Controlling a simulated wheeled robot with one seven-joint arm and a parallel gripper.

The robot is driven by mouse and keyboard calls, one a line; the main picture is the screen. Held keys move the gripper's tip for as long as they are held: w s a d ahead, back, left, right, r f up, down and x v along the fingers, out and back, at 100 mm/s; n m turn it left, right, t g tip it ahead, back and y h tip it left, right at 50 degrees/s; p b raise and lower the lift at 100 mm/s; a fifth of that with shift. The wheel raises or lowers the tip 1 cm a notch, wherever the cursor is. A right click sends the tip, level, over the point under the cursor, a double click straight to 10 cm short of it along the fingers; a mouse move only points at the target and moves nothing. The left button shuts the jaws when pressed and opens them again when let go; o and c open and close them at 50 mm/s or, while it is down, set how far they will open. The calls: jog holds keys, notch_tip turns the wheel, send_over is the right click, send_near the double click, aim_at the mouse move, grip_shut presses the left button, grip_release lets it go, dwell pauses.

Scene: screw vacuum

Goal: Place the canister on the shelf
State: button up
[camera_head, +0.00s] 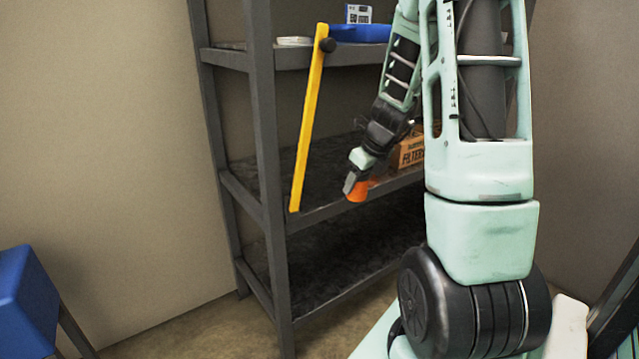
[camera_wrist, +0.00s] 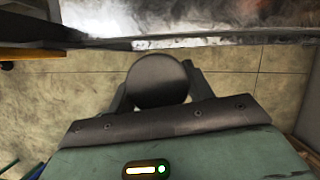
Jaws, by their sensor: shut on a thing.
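The canister shows as a small orange part (camera_head: 358,190) at the tip of my gripper (camera_head: 352,180) in the head view. My gripper is shut on it, at about the height of the middle shelf (camera_head: 335,208) and near its front edge. In the wrist view, a dark round end (camera_wrist: 157,80) sits between the fingers of my gripper (camera_wrist: 158,92), with the floor behind it. A shelf edge (camera_wrist: 215,36) runs across the top of that view. My gripper hides much of the canister.
A yellow bar (camera_head: 308,130) slants down the rack's front, left of my gripper. A filters box (camera_head: 411,152) stands on the middle shelf to the right. A blue object (camera_head: 360,33) and a small box (camera_head: 358,13) are on the upper shelf. The middle shelf's left part looks clear.

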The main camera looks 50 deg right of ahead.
jog(key=w, duration=0.9)
jog(key=w+d, duration=0.1)
jog(key=w, duration=0.3)
jog(key=shift+w+b, duration=0.35)
jog(key=shift+f+b, duration=0.85)
jog(key=shift+f, duration=0.9)
jog(key=shift+f, duration=0.1)
jog(key=o, duration=1)
jog(key=p+v, duration=0.3)
jog(key=v, duration=0.9)
jog(key=shift+w+p, duration=0.1)
jog(key=shift+p, duration=0.25)
